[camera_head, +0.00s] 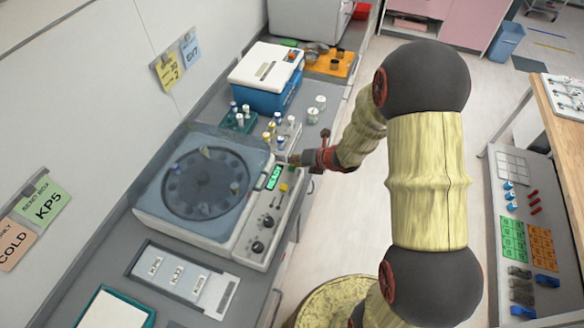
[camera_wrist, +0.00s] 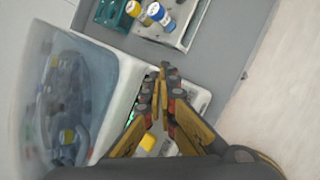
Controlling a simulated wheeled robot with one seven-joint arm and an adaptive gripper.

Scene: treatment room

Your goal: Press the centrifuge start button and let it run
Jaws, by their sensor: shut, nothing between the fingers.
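The centrifuge (camera_head: 143,208) stands on the grey counter with its clear lid down over a dark round rotor (camera_head: 203,183). Its front panel has a lit green display (camera_head: 274,177), a yellow button (camera_head: 283,188) and dark knobs. The yellow button also shows in the wrist view (camera_wrist: 150,137), beside my fingers. My gripper (camera_head: 295,159) is shut and empty at the back end of the panel. In the wrist view my fingertips (camera_wrist: 164,72) are together over that end; I cannot tell whether they touch it. The fingers partly hide the display there.
Racks with capped tubes (camera_head: 240,119) stand just behind the centrifuge, close to my gripper. A blue box with a white lid (camera_head: 266,75) is farther back. Open floor is right of the counter.

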